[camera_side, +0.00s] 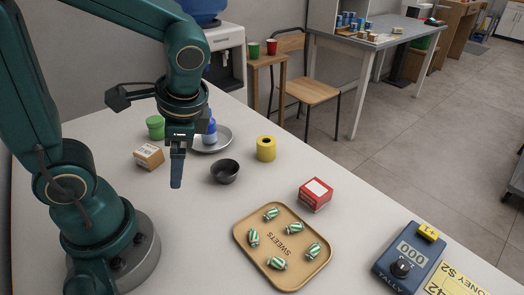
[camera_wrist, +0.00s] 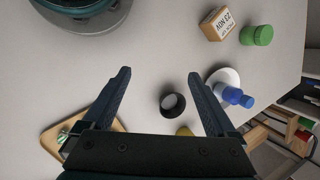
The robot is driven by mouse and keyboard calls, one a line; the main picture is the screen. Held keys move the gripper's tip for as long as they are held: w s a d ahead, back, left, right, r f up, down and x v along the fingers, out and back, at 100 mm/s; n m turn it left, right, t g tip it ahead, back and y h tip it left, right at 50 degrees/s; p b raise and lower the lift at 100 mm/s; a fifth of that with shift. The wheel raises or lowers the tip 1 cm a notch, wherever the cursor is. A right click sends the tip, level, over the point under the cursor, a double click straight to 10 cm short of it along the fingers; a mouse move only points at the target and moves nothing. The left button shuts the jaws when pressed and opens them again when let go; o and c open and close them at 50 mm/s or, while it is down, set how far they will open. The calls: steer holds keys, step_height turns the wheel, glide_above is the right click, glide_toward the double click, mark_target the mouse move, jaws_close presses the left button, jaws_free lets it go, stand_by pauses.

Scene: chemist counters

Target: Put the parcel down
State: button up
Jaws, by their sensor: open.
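A small brown cardboard box with a printed label (camera_side: 149,156), the most parcel-like thing here, stands on the white counter (camera_side: 95,135) left of my gripper. It also shows at the top of the wrist view (camera_wrist: 215,25), beyond the right finger and apart from it. My gripper (camera_side: 176,184) points down over the counter, between the box and a dark bowl. In the wrist view its two fingers (camera_wrist: 159,73) are spread wide with nothing held between them.
The dark bowl (camera_side: 225,171) is close right of my gripper.

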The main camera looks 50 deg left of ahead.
steer(key=d+r+n+t+h, duration=0.4)
steer(key=d+r+n+t, duration=0.1)
steer(key=d+t, duration=0.1)
steer(key=shift+w+d+t, duration=0.2)
steer(key=shift+d+t, duration=0.1)
